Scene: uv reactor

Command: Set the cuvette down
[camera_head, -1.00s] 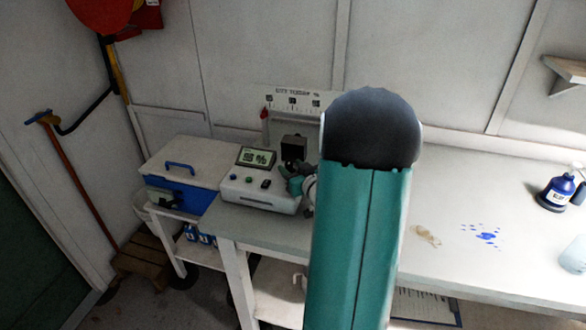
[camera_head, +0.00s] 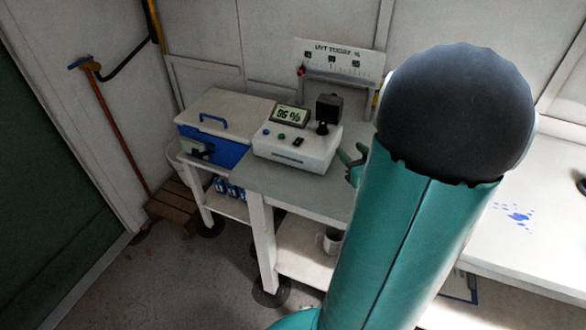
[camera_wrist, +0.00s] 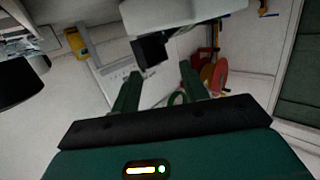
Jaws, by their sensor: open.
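I cannot make out the cuvette in either view. A white meter (camera_head: 296,150) with a lit display (camera_head: 290,115) reading about 96 % stands on the bench, and a black block (camera_head: 329,108) rises from its back right. The meter also shows upside down in the wrist view (camera_wrist: 175,12), with the black block (camera_wrist: 150,50) ahead of my fingers. My gripper (camera_head: 356,166) is just right of the meter, partly hidden by my arm. In the wrist view my gripper (camera_wrist: 160,88) is open, its green fingers apart with nothing visible held between them.
A blue box with a white lid (camera_head: 215,130) stands left of the meter. A white sign (camera_head: 340,62) stands behind it. The bench (camera_head: 290,191) has some bare surface in front. A mug (camera_head: 333,240) sits on the shelf below. Blue spots (camera_head: 517,215) mark the right bench.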

